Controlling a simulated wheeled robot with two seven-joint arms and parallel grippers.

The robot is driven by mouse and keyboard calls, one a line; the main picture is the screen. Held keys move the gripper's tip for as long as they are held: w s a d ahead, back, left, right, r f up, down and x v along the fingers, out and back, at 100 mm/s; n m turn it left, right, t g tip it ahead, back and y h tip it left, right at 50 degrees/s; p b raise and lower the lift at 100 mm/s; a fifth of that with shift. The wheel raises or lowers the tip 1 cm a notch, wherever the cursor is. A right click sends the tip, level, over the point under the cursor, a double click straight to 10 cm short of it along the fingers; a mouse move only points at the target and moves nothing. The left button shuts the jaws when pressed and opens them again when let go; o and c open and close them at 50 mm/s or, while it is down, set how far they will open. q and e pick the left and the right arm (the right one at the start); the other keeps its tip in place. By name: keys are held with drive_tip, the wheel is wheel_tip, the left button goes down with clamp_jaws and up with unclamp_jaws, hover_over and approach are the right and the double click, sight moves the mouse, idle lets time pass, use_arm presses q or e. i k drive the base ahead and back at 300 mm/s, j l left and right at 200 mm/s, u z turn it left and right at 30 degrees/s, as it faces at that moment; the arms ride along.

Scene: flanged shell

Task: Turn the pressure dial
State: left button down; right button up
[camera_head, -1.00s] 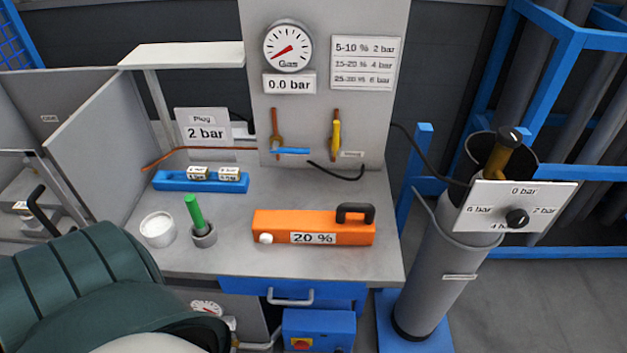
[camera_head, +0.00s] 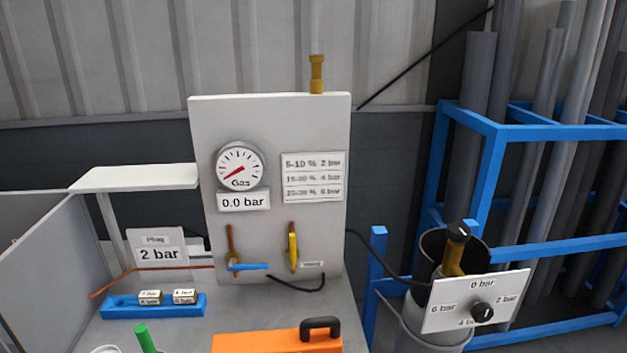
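The pressure dial is a black knob (camera_head: 482,312) on a white plate (camera_head: 440,318) at the lower right, in front of a grey gas cylinder. The plate carries the marks 0 bar at the top, 2 bar at the right, 6 bar at the left and a partly hidden 4 at the bottom. I cannot tell which mark the knob points to. A round gas gauge (camera_head: 240,166) on the upright panel has a red needle, and the label below it (camera_head: 243,201) reads 0.0 bar. Neither of my grippers is in view.
The panel's chart (camera_head: 313,177) lists 5-10 % 2 bar, then 4 bar and 6 bar rows. A blue-handled valve (camera_head: 248,266) and a yellow one (camera_head: 293,252) sit below. An orange case (camera_head: 262,343) stands on the bench. Blue racks (camera_head: 487,185) hold pipes behind the cylinder.

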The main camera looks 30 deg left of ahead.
sight(482, 312)
drive_tip(key=i+l+u, duration=0.25)
drive_tip(key=l+u, duration=0.15)
drive_tip(key=l, duration=1.45)
drive_tip(key=l+u, duration=0.4)
drive_tip(key=l, duration=1.4)
